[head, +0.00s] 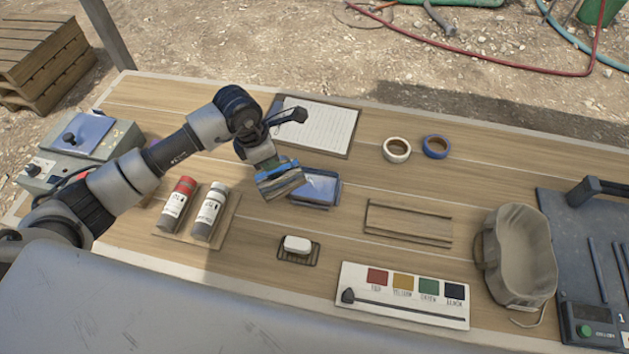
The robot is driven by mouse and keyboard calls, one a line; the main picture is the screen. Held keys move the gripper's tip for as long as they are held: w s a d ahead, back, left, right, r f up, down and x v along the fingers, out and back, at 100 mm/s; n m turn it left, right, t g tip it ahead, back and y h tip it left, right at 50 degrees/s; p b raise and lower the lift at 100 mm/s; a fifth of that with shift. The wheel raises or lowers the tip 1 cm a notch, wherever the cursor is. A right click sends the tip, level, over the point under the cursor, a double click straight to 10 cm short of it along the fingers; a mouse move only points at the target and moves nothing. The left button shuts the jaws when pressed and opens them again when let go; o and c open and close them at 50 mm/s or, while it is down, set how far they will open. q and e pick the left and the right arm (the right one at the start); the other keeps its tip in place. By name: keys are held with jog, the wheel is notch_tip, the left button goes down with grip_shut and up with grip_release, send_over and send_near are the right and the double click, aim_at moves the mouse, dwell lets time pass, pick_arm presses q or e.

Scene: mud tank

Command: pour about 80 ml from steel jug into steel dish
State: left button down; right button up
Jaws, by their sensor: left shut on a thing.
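My left gripper (266,165) reaches in from the left and is shut on the steel jug (283,184), a shiny metal vessel partly hidden by the fingers. The jug is held at the left edge of the steel dish (330,203) and looks tilted. The dish is shallow and rectangular, with a bluish reflective inside, and lies on the wooden table. The jug overlaps its left side in view. I cannot make out any stream or the liquid level. My right gripper is not in view.
A clipboard (322,122) lies behind. Tape rolls (397,150), a wooden tray (408,224), a white soap-like block (297,244), a colour card (405,296) and a grey bag (520,258) lie to the right and front.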

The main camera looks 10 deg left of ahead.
aim_at(261, 177)
pick_arm(q)
jog(key=shift+w+d+r, duration=0.15)
jog(key=shift+w+d, duration=0.05)
jog(key=shift+s+a+f, duration=0.1)
jog(key=shift+a+f, duration=0.1)
jog(key=a+f+b, duration=0.1)
jog(key=s+a+f+t+h+b, duration=0.1)
jog(key=b, duration=0.1)
jog(key=shift+s+a, duration=0.25)
jog(key=h+b, duration=0.1)
jog(key=b, duration=0.2)
jog(key=s+a+f+t+h+b, duration=0.1)
jog(key=b, duration=0.2)
jog(key=a+t+h+b, duration=0.1)
jog(key=b, duration=0.2)
jog(key=shift+s+a+f, duration=0.2)
jog(key=shift+s+f, duration=0.1)
jog(key=shift+r+h+b, duration=0.3)
jog(key=shift+h+b, duration=0.1)
jog(key=shift+b, duration=0.1)
jog(key=shift+r, duration=0.35)
jog(key=shift+s+a+f+t+h+b, duration=0.25)
jog(key=shift+f+t+h+b, duration=0.15)
jog(key=shift+b, duration=0.55)
jog(key=shift+r, duration=0.25)
